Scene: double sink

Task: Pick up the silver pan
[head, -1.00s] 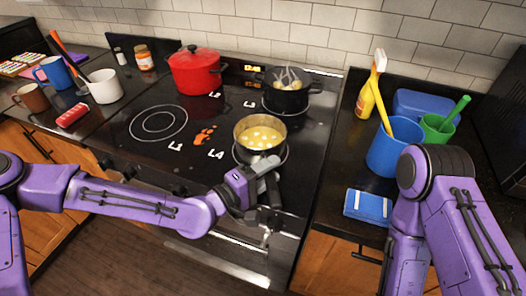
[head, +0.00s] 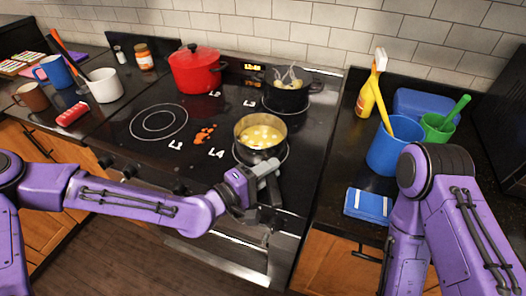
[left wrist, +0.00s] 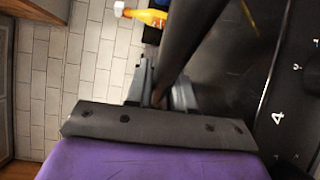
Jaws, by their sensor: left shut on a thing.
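The silver pan (head: 260,133), filled with yellow food in pieces, sits on the front right burner in the head view. My left gripper (head: 269,184) is at the near side of the pan, shut on its handle. The gripper hides most of the handle. In the left wrist view a dark blurred bar (left wrist: 190,40), seemingly the handle, runs up from between the jaws. My right arm comes in from the right; its gripper is out of the frame.
A red pot (head: 194,70) and a black pot (head: 287,93) stand on the rear of the stove (head: 160,150). On the right counter are a blue bucket (head: 391,150), a green cup (head: 436,128), a yellow spray bottle (head: 369,92) and a blue sponge (head: 367,205). Mugs stand at the left.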

